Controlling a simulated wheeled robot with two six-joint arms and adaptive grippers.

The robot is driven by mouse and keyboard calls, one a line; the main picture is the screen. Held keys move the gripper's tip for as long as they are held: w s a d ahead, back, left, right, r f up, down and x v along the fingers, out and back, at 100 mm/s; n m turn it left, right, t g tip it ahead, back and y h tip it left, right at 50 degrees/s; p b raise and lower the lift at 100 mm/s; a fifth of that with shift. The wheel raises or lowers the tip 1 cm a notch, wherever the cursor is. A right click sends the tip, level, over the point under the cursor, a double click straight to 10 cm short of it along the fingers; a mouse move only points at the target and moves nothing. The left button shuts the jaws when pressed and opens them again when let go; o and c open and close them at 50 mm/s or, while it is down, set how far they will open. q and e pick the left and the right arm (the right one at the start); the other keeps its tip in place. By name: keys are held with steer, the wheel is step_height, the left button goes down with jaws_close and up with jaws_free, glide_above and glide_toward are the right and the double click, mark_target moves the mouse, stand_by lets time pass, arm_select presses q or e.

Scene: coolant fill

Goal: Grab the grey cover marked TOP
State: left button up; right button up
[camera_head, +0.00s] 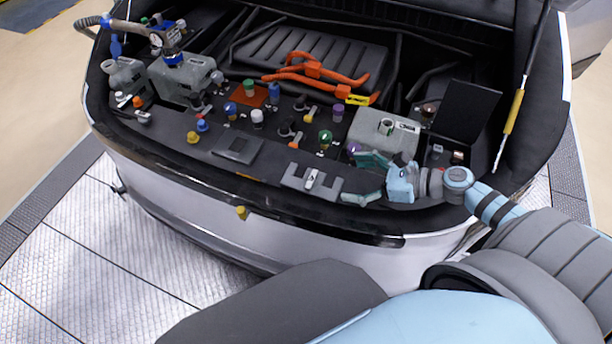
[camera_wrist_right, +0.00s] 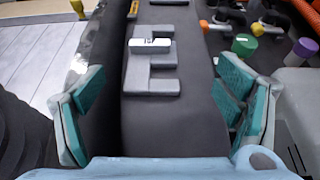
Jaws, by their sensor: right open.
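The grey cover (camera_head: 312,180) lies on the black front panel of the open bay, notched in outline, with a small pale piece at its middle. It also shows in the right wrist view (camera_wrist_right: 150,84), ahead of the fingers, with a white label too small to read. My right gripper (camera_head: 367,178) is open and empty, to the right of the cover and apart from it. In the right wrist view my gripper's teal fingers (camera_wrist_right: 160,112) are spread wide with the dark panel between them. My left gripper is not in view.
Several coloured caps, including a green one (camera_head: 325,137), stand behind the cover. A grey tank (camera_head: 384,135) is close behind my right gripper. A flat dark plate (camera_head: 236,148) lies left of the cover. An orange cable (camera_head: 315,70) crosses farther back.

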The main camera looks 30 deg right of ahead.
mark_target(315, 178)
steer(key=a, duration=0.1)
steer(key=w+a+f, duration=0.1)
steer(key=a, duration=0.1)
steer(key=shift+w+a+f, duration=0.15)
steer(key=shift+w+a, duration=0.15)
steer(key=shift+a, duration=0.05)
steer(key=x, duration=0.6)
steer(key=shift+w+d+f, duration=0.15)
steer(key=shift+w, duration=0.15)
steer(key=shift+s, duration=0.2)
steer(key=shift+c, duration=2.4)
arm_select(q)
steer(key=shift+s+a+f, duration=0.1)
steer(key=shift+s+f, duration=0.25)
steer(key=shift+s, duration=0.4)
arm_select(e)
steer(key=c, duration=0.8)
